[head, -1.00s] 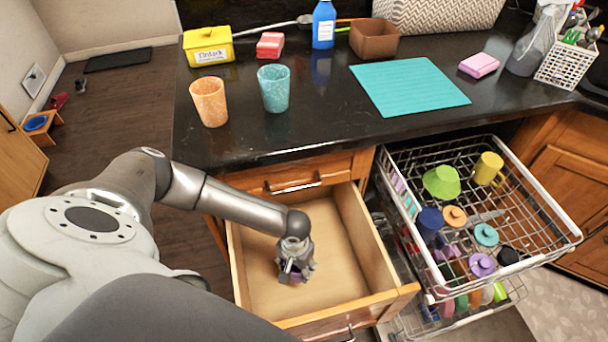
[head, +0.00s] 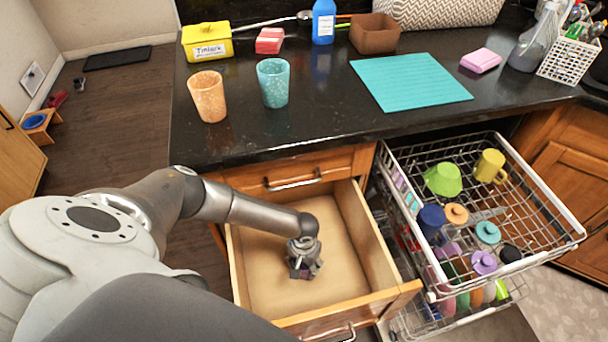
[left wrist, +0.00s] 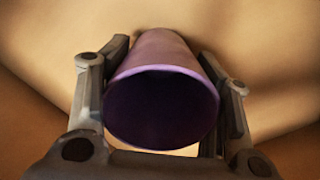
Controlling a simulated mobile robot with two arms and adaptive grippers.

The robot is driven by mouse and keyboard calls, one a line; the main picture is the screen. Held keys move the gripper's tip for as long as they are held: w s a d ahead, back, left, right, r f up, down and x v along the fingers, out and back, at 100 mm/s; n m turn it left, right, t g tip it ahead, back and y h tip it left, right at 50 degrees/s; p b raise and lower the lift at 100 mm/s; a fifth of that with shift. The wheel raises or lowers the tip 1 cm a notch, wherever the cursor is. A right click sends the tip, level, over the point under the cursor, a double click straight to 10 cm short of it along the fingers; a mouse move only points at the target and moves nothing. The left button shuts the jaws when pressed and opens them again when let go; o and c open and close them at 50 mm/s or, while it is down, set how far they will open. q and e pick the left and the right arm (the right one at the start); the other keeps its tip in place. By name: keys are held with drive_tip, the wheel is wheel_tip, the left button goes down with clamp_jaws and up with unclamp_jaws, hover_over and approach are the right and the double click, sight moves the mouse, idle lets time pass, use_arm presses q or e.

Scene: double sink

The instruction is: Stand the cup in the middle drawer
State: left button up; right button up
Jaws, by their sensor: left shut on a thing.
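My left gripper (head: 303,270) reaches down into the open wooden drawer (head: 345,235). In the left wrist view my left gripper (left wrist: 160,110) has one finger on each side of a purple cup (left wrist: 165,60) and is shut on it. The cup's dark open mouth faces the wrist camera. The drawer's pale wooden bottom and walls show around the cup. In the head view the gripper hides nearly all of the cup, and I cannot tell whether the cup touches the drawer's bottom. My right gripper is not in view.
The open dishwasher rack (head: 550,235) right of the drawer holds a green bowl (head: 443,180), a yellow mug (head: 489,166) and several other items. An orange tumbler (head: 207,97) and a teal tumbler (head: 273,83) stand on the dark counter (head: 300,125). The drawer around the gripper is otherwise empty.

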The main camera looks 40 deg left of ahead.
use_arm(q)
drive_tip(key=shift+f, duration=0.15)
drive_tip(key=o, duration=1)
drive_tip(key=shift+o, duration=0.6)
drive_tip(key=shift+r, duration=0.35)
wheel_tip(320, 180, up, 12)
drive_tip(key=p, duration=0.1)
drive_tip(key=shift+f, duration=0.15)
